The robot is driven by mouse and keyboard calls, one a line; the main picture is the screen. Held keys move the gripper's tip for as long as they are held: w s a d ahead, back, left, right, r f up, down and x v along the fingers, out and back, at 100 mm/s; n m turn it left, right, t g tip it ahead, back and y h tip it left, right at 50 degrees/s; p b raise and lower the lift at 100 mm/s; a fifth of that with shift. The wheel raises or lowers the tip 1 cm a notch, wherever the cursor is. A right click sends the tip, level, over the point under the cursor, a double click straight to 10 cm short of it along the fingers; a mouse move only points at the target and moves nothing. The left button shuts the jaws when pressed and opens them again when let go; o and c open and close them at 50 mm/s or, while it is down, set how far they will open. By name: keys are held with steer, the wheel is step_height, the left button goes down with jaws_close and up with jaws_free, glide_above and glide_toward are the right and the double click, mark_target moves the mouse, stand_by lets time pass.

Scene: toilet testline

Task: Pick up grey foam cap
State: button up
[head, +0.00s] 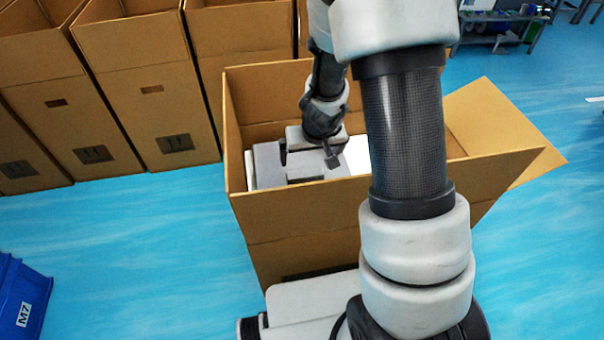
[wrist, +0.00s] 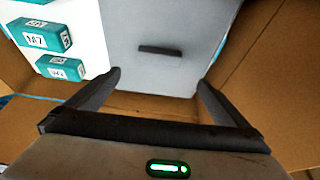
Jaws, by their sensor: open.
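The grey foam cap (wrist: 160,75) shows in the wrist view as a flat pale grey block with a dark slot in its face. It lies inside the open cardboard box, beyond my fingertips. In the head view a grey block (head: 268,166) shows in the box, partly hidden by my arm; I cannot tell how much of it is the cap. My gripper (wrist: 159,78) is open with its two dark fingers apart near the cap's near edge. Nothing is held between them. In the head view my gripper (head: 331,157) points down inside the box; contact cannot be told.
The cardboard box (head: 300,225) has high walls around my gripper, with a flap (head: 505,125) folded out right. A white surface with teal labelled blocks (wrist: 45,35) lies beside the cap. More boxes (head: 135,95) stand behind left. A blue crate (head: 22,300) is at lower left.

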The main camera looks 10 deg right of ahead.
steer(key=b+x, duration=0.7)
steer(key=x, duration=0.9)
steer(key=shift+f, duration=0.35)
steer(key=c, duration=1.2)
steer(key=shift+r, duration=0.1)
step_height(320, 180, up, 28)
steer(key=p, duration=1.5)
steer(key=shift+p, duration=0.35)
step_height(320, 180, up, 10)
steer(key=p, duration=0.7)
glide_above(305, 174)
steer(key=shift+s+d, duration=0.1)
steer(key=shift+s, duration=0.05)
